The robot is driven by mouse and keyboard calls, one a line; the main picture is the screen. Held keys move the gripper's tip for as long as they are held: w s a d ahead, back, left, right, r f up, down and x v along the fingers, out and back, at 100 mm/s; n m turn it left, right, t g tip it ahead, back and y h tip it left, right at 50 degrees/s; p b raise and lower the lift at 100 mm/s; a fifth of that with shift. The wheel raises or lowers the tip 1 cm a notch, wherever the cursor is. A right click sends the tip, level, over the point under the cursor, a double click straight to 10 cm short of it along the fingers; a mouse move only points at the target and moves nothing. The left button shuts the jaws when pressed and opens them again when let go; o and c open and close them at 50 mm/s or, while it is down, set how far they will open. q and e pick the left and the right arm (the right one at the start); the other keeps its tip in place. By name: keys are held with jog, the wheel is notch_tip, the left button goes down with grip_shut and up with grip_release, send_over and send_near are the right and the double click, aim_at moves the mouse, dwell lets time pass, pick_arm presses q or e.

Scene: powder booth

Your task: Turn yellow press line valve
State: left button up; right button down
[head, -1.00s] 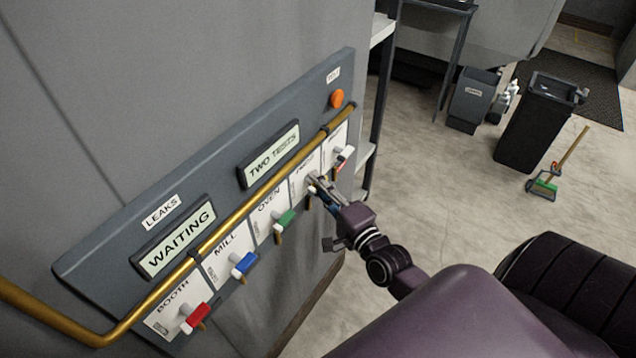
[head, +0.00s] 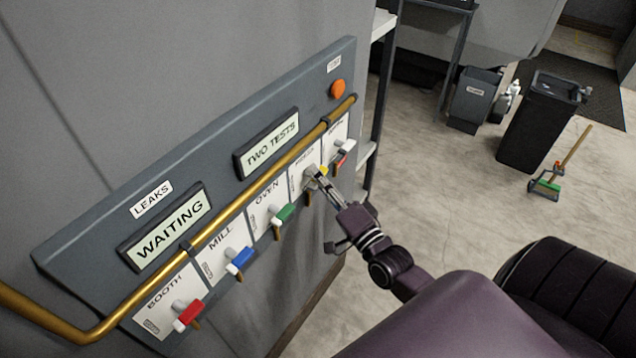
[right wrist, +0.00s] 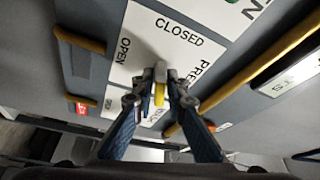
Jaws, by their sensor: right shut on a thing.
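The yellow valve handle (head: 324,169) is on the white press card (head: 299,182) of the grey wall panel, between the oven and the rightmost card. My right gripper (head: 316,180) is at this valve, its fingers covering much of it. In the right wrist view the two fingertips (right wrist: 160,82) are shut on the valve, and the yellow part (right wrist: 159,96) shows between them. The words CLOSED and OPEN are printed on the card around the valve. The fingers hide the handle's exact angle. My left gripper is not in view.
Red (head: 188,315), blue (head: 240,260) and green (head: 285,212) valve handles line the panel to the left. A brass rail (head: 255,172) runs just above the valves. An orange button (head: 338,89) is at the upper right. A shelf rack (head: 375,100) stands beyond the panel.

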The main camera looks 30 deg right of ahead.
jog(key=n+b, duration=0.1)
jog(key=n+t+b, duration=0.1)
jog(key=n, duration=0.1)
jog(key=n+y, duration=0.1)
jog(key=shift+f+b, duration=0.25)
jog(key=shift+b, duration=0.15)
jog(key=n+y+b, duration=0.1)
jog(key=n, duration=0.1)
jog(key=n+y+b, duration=0.1)
jog(key=n, duration=0.2)
jog(key=shift+t+y, duration=0.3)
jog(key=shift+t, duration=0.1)
jog(key=n+y+b, duration=0.2)
jog(key=n, duration=0.3)
jog(key=shift+r, duration=0.1)
jog(key=shift+r+n+g+y+b, duration=0.1)
jog(key=shift+n+g+y+b, duration=0.35)
jog(key=shift+n+y, duration=1.05)
jog(key=shift+n, duration=0.7)
jog(key=c, duration=2)
grip_release()
jog(key=shift+c, duration=0.2)
jog(key=v, duration=1.2)
